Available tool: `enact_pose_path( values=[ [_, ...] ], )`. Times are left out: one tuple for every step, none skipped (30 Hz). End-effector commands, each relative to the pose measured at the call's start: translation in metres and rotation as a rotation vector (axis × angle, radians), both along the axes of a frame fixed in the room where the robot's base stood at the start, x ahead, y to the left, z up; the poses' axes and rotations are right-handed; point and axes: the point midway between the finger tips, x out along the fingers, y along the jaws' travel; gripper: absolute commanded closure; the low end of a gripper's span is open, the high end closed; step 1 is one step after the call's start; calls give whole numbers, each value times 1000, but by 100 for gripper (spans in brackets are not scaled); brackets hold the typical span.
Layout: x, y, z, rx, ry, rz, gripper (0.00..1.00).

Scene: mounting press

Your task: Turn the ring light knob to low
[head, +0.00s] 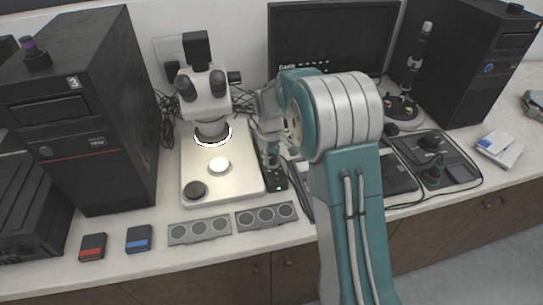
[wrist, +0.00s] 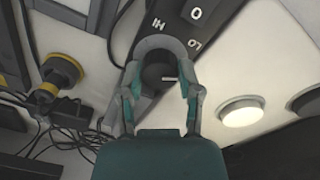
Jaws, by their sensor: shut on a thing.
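The ring light control box is a narrow black box (head: 275,181) standing just right of the microscope base in the head view. In the wrist view its dark face (wrist: 178,24) carries the white marks 0, LO and HI. In the head view my gripper (head: 270,153) is over the box and hides the knob.
The microscope (head: 207,92) and its pale base (head: 228,190) stand close to the left of my gripper. A monitor (head: 330,35) is behind. Two grey trays with round wells (head: 200,231) (head: 265,216) lie in front. Loose black cables (wrist: 65,140) show in the wrist view.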

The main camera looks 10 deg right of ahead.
Motion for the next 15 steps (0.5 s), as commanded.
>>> enact_pose_path(
  values=[
    [2, 1, 1, 1, -9, 13, 100],
    [2, 1, 1, 1, -9, 21, 100],
    [2, 1, 1, 1, -10, 31, 100],
    [2, 1, 1, 1, -10, 37, 100],
    [2, 1, 1, 1, -10, 41, 100],
    [2, 1, 1, 1, -9, 46, 100],
    [2, 1, 1, 1, -9, 49, 100],
    [2, 1, 1, 1, -9, 52, 100],
    [2, 1, 1, 1, -9, 55, 100],
    [2, 1, 1, 1, -9, 56, 100],
    [2, 1, 1, 1, -9, 57, 100],
    [2, 1, 1, 1, -9, 57, 100],
    [2, 1, 1, 1, -9, 57, 100],
    [2, 1, 1, 1, -9, 57, 100],
    [2, 1, 1, 1, -9, 57, 100]
  ],
)
